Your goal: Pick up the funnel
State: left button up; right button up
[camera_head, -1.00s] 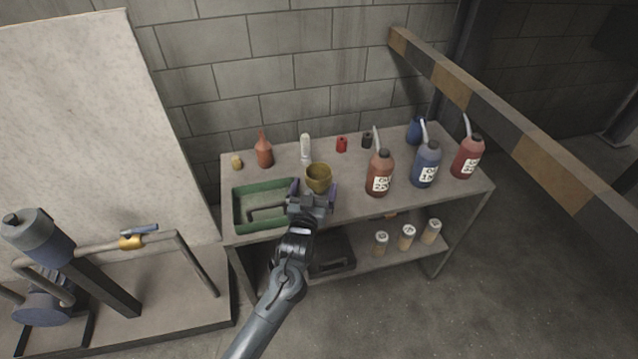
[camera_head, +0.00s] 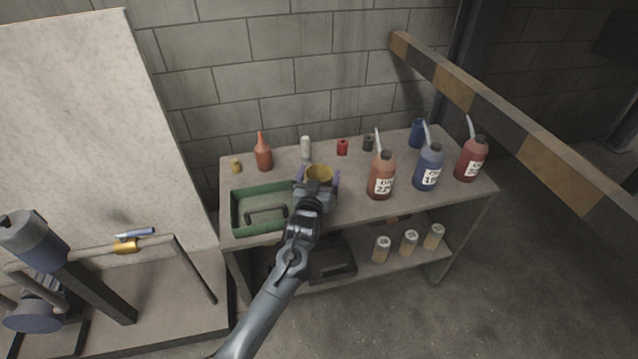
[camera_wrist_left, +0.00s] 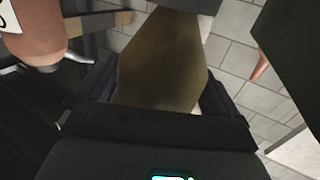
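The olive-brass funnel (camera_head: 320,174) stands on the workbench, right of the green tray, in the head view. My left gripper (camera_head: 319,180) reaches in from the front, with a purple-tinted fingertip on each side of the funnel. The fingers look spread wide, and I cannot tell whether they touch it. The gripper hides the funnel's lower part. In the left wrist view the funnel (camera_wrist_left: 163,62) fills the space between the dark fingers. My right gripper is not in view.
The green tray (camera_head: 236,212) with a dark handle-like piece lies left of the funnel. A red oil bottle (camera_head: 382,173) stands close on the right, with more bottles beyond. An orange squeeze bottle (camera_head: 264,156) and small items stand behind. A striped barrier (camera_head: 490,115) is at right.

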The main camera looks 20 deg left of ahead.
pick_arm(q)
jog(key=c, duration=0.7)
jog(key=shift+r, duration=0.2)
